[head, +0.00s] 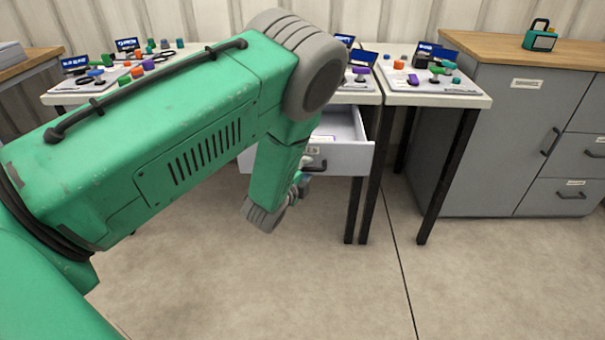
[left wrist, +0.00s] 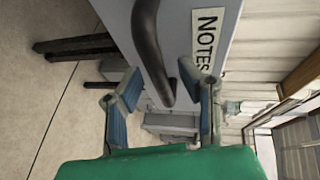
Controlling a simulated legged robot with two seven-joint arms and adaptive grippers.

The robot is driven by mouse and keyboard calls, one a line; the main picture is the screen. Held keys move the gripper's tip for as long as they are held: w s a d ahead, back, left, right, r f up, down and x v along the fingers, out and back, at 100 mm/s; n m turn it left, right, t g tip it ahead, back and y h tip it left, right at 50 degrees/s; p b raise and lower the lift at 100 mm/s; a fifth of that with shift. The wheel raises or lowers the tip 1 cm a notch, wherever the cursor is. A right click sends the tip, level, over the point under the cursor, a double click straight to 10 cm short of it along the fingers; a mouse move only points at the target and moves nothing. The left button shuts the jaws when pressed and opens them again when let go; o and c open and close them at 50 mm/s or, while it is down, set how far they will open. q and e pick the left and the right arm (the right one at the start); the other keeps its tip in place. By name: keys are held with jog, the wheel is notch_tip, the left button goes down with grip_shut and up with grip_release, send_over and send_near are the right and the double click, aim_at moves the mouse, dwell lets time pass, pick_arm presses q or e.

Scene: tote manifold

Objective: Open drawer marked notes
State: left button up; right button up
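The notes drawer (head: 345,158) is pulled out under the middle table in the head view. Its pale inside shows above the grey front. In the left wrist view, its front (left wrist: 185,30) bears a white NOTES label (left wrist: 207,38), and its dark curved handle (left wrist: 150,45) reaches toward the space between my fingers. My left gripper (left wrist: 160,82) is open there, its two blue-padded fingers apart on either side of the handle's near end. I cannot tell whether they touch it. In the head view, my green left arm mostly hides this gripper (head: 302,182). My right gripper is not in view.
White tables (head: 440,99) with panels of coloured knobs and small screens stand along the wall. Black table legs (head: 447,175) flank the drawer on the right. A grey cabinet (head: 490,150) with a wooden top stands farther right. The floor (head: 340,285) in front is clear.

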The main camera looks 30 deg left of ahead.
pick_arm(q)
jog(key=v, duration=1.1)
jog(key=shift+s, duration=0.35)
jog(key=shift+d, duration=0.1)
jog(key=s+d+f+n+g+p, duration=0.1)
jog(key=s+f+n+g, duration=0.3)
jog(key=s, duration=0.5)
jog(key=s+d+f+n+g+h+p, duration=0.1)
jog(key=s+d+f+n+g, duration=0.2)
jog(key=s+n+g, duration=0.3)
jog(key=s+d+f+n+g+h+p, duration=0.1)
jog(key=s+d+f+n+g, duration=0.2)
jog(key=s, duration=1)
notch_tip(320, 180, down, 3)
jog(key=shift+s+f+n+g, duration=0.1)
jog(key=shift+s+n+g, duration=0.1)
jog(key=shift+n+g, duration=0.75)
